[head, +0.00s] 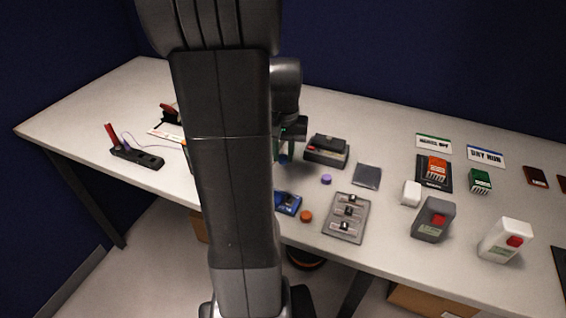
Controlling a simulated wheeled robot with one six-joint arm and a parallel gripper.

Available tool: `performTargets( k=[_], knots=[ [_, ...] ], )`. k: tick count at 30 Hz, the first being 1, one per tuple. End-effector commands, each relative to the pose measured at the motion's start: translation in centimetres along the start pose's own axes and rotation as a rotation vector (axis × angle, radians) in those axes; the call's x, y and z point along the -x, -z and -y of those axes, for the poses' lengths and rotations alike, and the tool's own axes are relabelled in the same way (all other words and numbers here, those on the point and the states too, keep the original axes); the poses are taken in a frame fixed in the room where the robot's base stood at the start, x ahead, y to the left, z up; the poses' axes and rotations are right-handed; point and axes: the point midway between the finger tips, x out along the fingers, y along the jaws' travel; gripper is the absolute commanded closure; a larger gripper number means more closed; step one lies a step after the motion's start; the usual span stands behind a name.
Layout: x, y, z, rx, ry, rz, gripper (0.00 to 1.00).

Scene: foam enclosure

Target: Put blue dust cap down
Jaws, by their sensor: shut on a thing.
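My gripper (284,148) hangs over the table, right of my upright arm link, which hides much of it. It is shut on a small blue-teal piece, the blue dust cap (283,158), of which only a sliver shows at the fingertips. It appears to be above the table surface, but its exact height cannot be told. The table (385,240) is light grey.
A blue device (288,202) and an orange cap (306,216) lie near the front edge. A purple cap (326,179), black box (326,150), dark square pad (367,175) and grey switch plate (346,218) are to the right. Small bare patches lie between them.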

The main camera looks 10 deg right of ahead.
Motion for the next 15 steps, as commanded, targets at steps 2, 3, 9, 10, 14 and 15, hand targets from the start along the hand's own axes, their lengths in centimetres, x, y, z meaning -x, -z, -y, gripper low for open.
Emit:
performTargets(
  k=[2, 3, 9, 10, 14, 15],
  knots=[
    [-1.0, -0.1, 0.0, 0.000, -0.001, 0.005, 0.98],
    [-1.6, -0.1, 0.0, 0.000, -0.001, 0.004, 0.98],
    [-3.8, -0.1, 0.0, 0.000, 0.000, 0.002, 0.98],
    [-3.9, -0.1, 0.0, 0.000, 0.000, 0.001, 0.98],
    [-3.8, 0.0, 0.0, 0.000, 0.000, 0.000, 0.98],
    [-3.8, 0.0, 0.0, 0.000, 0.000, 0.000, 0.98]
  ],
)
